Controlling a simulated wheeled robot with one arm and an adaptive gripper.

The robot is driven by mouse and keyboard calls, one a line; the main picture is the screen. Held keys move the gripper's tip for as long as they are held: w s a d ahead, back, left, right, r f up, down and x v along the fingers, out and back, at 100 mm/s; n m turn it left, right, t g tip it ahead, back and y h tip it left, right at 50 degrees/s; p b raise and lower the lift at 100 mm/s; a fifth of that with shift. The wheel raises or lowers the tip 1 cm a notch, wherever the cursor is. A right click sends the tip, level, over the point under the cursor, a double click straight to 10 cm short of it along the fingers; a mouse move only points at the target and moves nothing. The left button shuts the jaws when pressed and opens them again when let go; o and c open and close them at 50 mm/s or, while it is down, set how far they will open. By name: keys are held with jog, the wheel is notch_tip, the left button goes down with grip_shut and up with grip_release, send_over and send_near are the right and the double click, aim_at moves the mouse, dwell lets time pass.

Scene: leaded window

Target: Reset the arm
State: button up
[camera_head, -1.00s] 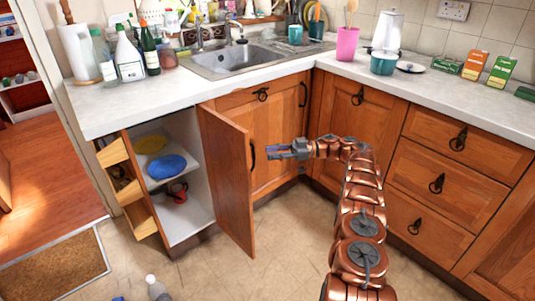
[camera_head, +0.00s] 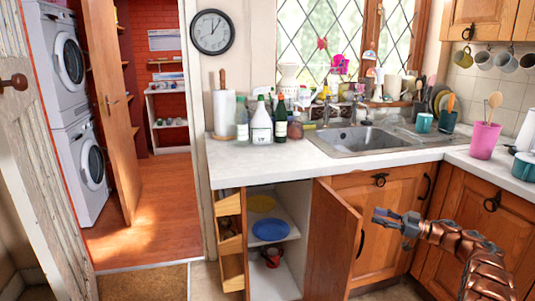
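My copper-coloured arm comes in from the lower right in the head view. My gripper (camera_head: 380,217), grey with bluish fingers, points left in front of the cabinet under the sink.
Bottles stand on the counter (camera_head: 270,154) beside the sink (camera_head: 355,139). An open doorway with wooden floor (camera_head: 150,220) lies left.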

jog(key=w+d+r+m+t+h, duration=0.1)
jog(key=w+r+m+t+h, duration=0.5)
jog(key=r, duration=0.5)
jog(key=w+d+r+m+t+h, duration=0.1)
jog(key=w+r+m+t+h, duration=0.3)
jog(key=r+h, duration=0.5)
jog(key=s+a+f+m+g, duration=0.1)
jog(key=s+a+f+g, duration=0.65)
jog(key=s, duration=1.45)
jog(key=s+a+f+m+g+h, duration=0.1)
jog(key=s+a+f+g, duration=0.7)
jog(key=s, duration=1.5)
jog(key=s+a+f+m+g, duration=0.1)
jog(key=s+a+f+g, duration=0.5)
jog(key=s, duration=1.6)
notch_tip(320, 180, up, 20)
jog(key=a+p, duration=0.2)
jog(key=p, duration=1.4)
jog(key=shift+a+p, duration=0.35)
